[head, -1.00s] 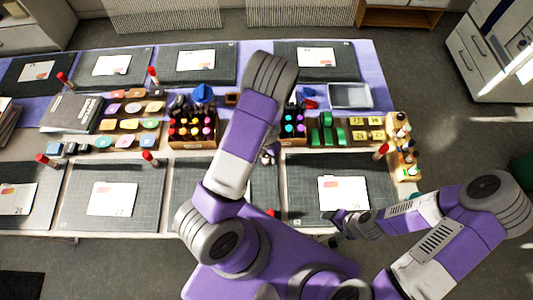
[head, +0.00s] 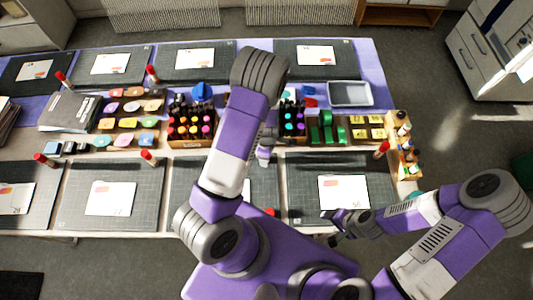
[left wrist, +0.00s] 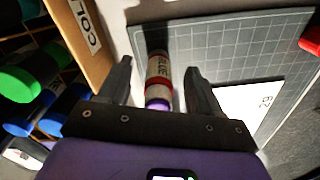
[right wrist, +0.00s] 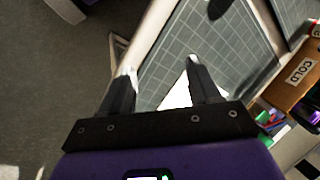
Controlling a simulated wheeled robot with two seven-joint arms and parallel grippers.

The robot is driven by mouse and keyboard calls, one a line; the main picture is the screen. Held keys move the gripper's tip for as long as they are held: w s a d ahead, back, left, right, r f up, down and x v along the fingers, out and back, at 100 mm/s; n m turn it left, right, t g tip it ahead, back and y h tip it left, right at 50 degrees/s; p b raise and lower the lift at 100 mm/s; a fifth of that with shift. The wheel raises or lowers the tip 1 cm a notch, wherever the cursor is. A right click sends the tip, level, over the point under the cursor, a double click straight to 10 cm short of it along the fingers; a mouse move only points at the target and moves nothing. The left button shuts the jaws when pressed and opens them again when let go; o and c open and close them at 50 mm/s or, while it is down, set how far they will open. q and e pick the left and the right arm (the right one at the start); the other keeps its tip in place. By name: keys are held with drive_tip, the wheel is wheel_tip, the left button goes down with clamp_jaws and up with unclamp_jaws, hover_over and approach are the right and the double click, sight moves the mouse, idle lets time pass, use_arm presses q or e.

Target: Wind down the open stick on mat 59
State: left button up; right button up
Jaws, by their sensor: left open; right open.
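In the left wrist view a glue stick (left wrist: 158,77) with a grey and white body, a red ring and a bare purple end stands at the edge of a dark gridded mat (left wrist: 215,45). The mat's white card (left wrist: 248,108) bears a number that looks like 59, seen turned round. My left gripper (left wrist: 158,75) is open, with the stick between its fingers, not clamped. In the head view my left gripper (head: 263,155) is partly hidden by my arm, which also covers much of that mat. My right gripper (head: 330,222) is open and empty by the right front mat (head: 305,190).
A red piece (left wrist: 311,40), perhaps a cap, lies at the mat's far side. A marker box (head: 192,142) and another marker box (head: 293,140) stand behind the front mats. A capped stick (head: 382,149) stands at the right mat's back corner. A bottle rack (head: 398,118) is at right.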

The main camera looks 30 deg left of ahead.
use_arm(q)
drive_tip(key=m, duration=0.4)
drive_tip(key=shift+s, duration=0.1)
use_arm(e)
drive_tip(key=shift+f, duration=0.25)
use_arm(q)
drive_tip(key=m+b, duration=0.1)
drive_tip(key=m, duration=0.3)
drive_tip(key=shift+s+a, duration=0.1)
use_arm(e)
drive_tip(key=shift+f, duration=0.2)
use_arm(q)
drive_tip(key=m, duration=0.4)
use_arm(e)
drive_tip(key=shift+f, duration=0.2)
use_arm(q)
drive_tip(key=m, duration=0.2)
drive_tip(key=shift+s+m, duration=0.15)
drive_tip(key=shift+m, duration=0.15)
use_arm(e)
drive_tip(key=shift+s+f, duration=0.1)
use_arm(q)
drive_tip(key=shift+c, duration=0.3)
drive_tip(key=c, duration=1)
drive_tip(key=shift+b, duration=0.3)
